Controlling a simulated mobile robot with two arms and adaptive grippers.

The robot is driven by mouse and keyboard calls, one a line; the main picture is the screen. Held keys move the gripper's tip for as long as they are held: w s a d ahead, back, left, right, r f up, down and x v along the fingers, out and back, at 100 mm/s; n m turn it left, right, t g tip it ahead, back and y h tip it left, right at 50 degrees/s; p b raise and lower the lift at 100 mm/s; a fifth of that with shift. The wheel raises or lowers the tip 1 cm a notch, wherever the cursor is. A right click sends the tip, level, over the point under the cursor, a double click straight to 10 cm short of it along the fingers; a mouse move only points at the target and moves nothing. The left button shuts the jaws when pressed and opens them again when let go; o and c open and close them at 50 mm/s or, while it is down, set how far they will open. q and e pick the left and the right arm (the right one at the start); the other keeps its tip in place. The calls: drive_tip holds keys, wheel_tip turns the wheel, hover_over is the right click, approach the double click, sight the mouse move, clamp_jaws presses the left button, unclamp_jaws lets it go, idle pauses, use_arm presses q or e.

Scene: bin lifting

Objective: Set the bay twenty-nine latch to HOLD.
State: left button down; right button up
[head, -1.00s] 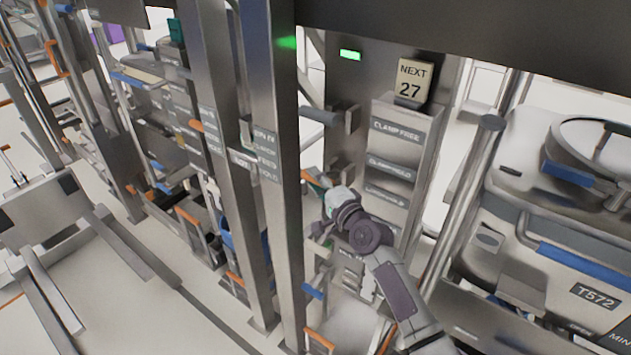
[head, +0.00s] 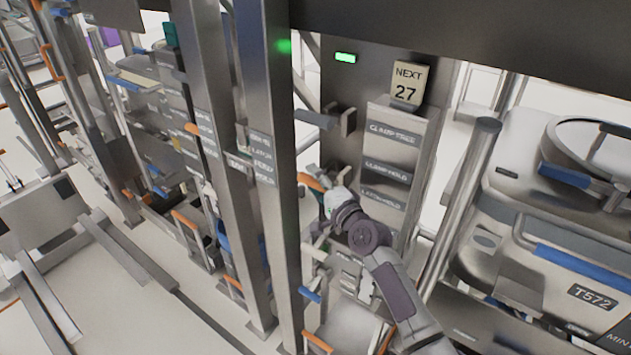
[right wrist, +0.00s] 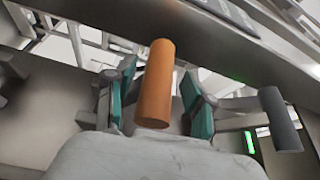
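An orange lever handle (head: 313,181) projects from the steel panel on the bay post, left of the label plate (head: 390,170). The plate reads CLAMP FREE and CLAMP HOLD, with a lower line that looks like LATCH HOLD. My right gripper (head: 325,194) is at this handle, its fingers partly hidden in the head view. In the right wrist view the orange handle (right wrist: 156,85) stands between the two teal finger pads (right wrist: 160,98), with narrow gaps on both sides, so the gripper looks open around it. My left gripper is not in view. No bay twenty-nine marking is legible.
A grey handle (head: 316,119) sticks out above the orange one. A card reading NEXT 27 (head: 408,83) and a green light (head: 345,58) are higher. A steel post (head: 268,170) stands close left; a bin marked T572 (head: 560,240) stands right.

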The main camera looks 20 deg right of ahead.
drive_tip(key=shift+s+f, duration=0.15)
drive_tip(key=shift+s, duration=0.4)
drive_tip(key=v, duration=1.1)
drive_tip(key=shift+d, duration=0.15)
drive_tip(key=s+d+f+n+g+h+b, duration=0.15)
drive_tip(key=s+f+n+g, duration=0.35)
drive_tip(key=f, duration=1.5)
drive_tip(key=s+f+n+g+h+b, duration=0.25)
drive_tip(key=s+f, duration=0.55)
drive_tip(key=f, duration=1.3)
drive_tip(key=s+f+n+g, duration=0.3)
drive_tip(key=s+f, duration=0.4)
drive_tip(key=s, duration=0.5)
drive_tip(key=s+f+n+g+b, duration=0.1)
drive_tip(key=s+f+n+g, duration=0.2)
drive_tip(key=s+f, duration=0.5)
drive_tip(key=s+f+n+g+b, duration=0.1)
drive_tip(key=s+f+n+g, duration=0.2)
drive_tip(key=s+f, duration=0.5)
drive_tip(key=s, duration=0.7)
drive_tip(key=shift+s+a+h, duration=0.35)
drive_tip(key=shift+s+h, duration=0.05)
